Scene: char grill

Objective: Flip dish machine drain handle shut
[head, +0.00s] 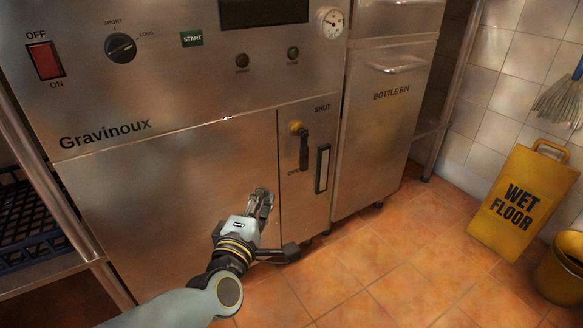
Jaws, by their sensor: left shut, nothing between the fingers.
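The drain handle (304,152) is a black lever on a yellow pivot, on the narrow right-hand panel of the steel dish machine (150,190). It hangs down from the pivot, its lower end near the lower label, with the SHUT label above it. My left gripper (261,196) is in front of the machine's lower front, left of and below the handle and apart from it. Its fingers are together and empty. My right gripper is out of view.
A vertical black-framed slot (322,168) sits right of the handle. A bottle bin cabinet (390,130) stands to the right. A yellow wet floor sign (522,200) and yellow bucket (562,270) stand far right. A rack with a dark crate (30,225) is at left. The tiled floor between is clear.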

